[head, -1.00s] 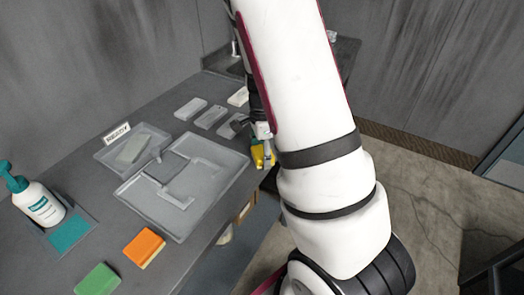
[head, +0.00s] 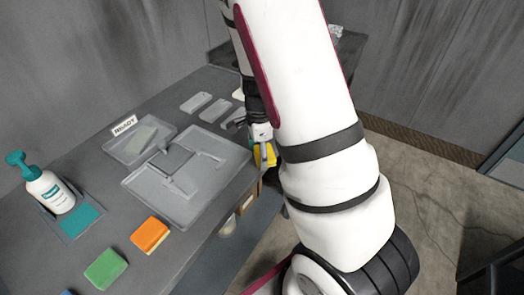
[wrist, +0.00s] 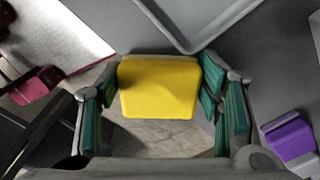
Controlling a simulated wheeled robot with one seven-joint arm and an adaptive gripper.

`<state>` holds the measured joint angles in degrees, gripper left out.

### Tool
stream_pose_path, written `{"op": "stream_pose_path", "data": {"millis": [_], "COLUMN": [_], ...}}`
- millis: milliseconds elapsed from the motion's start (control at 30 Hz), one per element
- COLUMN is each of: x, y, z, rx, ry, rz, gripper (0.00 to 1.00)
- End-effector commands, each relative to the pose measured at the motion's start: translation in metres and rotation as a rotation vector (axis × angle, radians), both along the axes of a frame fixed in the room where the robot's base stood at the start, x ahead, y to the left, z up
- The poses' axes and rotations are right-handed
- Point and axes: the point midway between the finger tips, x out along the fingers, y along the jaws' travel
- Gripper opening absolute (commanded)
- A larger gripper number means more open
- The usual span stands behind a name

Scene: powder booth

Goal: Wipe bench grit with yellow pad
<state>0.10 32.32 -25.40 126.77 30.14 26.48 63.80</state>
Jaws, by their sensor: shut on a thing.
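The yellow pad (wrist: 158,88) is held between the fingers of my gripper (wrist: 160,95) in the wrist view. In the head view, the pad (head: 265,155) shows below my gripper (head: 261,134), by the bench's right edge and just right of the large tray; my arm hides part of the gripper. Floor shows below the pad in the wrist view, and the grey bench (head: 92,165) lies above it there. I cannot tell whether the pad touches the bench. I cannot make out grit on the bench.
A large grey tray (head: 216,202) holds flat pieces. A smaller tray (head: 112,153) sits by a READY sign (head: 124,125). Green (head: 106,269) and orange (head: 150,234) pads, and a bottle (head: 49,192) lie left. A purple block (wrist: 291,136) shows at right in the wrist view.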

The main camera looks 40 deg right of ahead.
Motion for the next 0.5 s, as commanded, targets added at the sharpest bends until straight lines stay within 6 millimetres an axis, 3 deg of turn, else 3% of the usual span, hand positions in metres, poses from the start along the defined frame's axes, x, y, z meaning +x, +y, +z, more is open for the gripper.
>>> {"op": "stream_pose_path", "data": {"millis": [67, 500], "x": [0.004, 0.016], "y": [0.007, -0.029], "z": [0.0, 0.002], "rx": [0.015, 0.008], "ry": [0.0, -0.002], "rz": [0.016, 0.01], "gripper": [0.25, 0.25]}}
